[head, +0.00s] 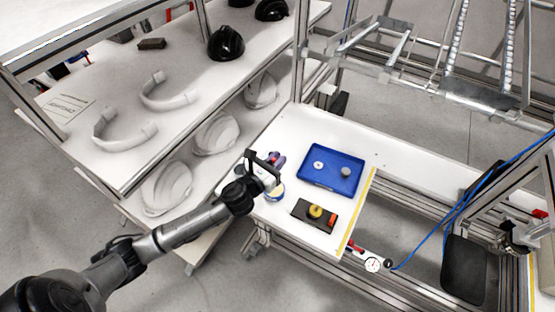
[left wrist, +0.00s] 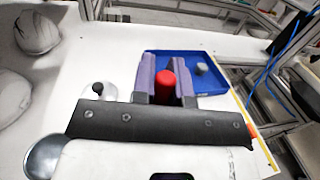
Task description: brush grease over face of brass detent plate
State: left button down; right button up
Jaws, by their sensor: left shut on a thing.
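My left gripper (head: 272,170) is at the left part of the white bench, above a small round tin (head: 275,192) with pale yellow contents. In the left wrist view its purple fingers (left wrist: 164,85) are shut on a red cylindrical handle (left wrist: 165,88), which looks like the brush's. The bristles are hidden, and I cannot tell whether they touch the tin's contents. The detent plate appears to be the round brass-yellow piece (head: 316,211) on a black block (head: 304,215), to the right of the gripper and apart from it. My right gripper is not in view.
A blue tray (head: 313,183) behind the block holds a white disc (head: 319,165) and a grey round part (head: 346,172). A dial gauge (head: 373,265) is beyond the yellow-striped edge. Shelves with helmet shells (head: 167,187) stand at left. The bench back is clear.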

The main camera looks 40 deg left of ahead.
pick_arm(q)
jog(key=shift+f, duration=0.1)
dwell(0.6)
jog(key=shift+f+b, duration=0.4)
jog(key=shift+f, duration=0.05)
dwell(1.0)
jog(key=shift+f, duration=0.15)
dwell(0.4)
notch_tip(320, 180, up, 7)
jog(key=p, duration=0.8)
dwell(0.7)
dwell(0.3)
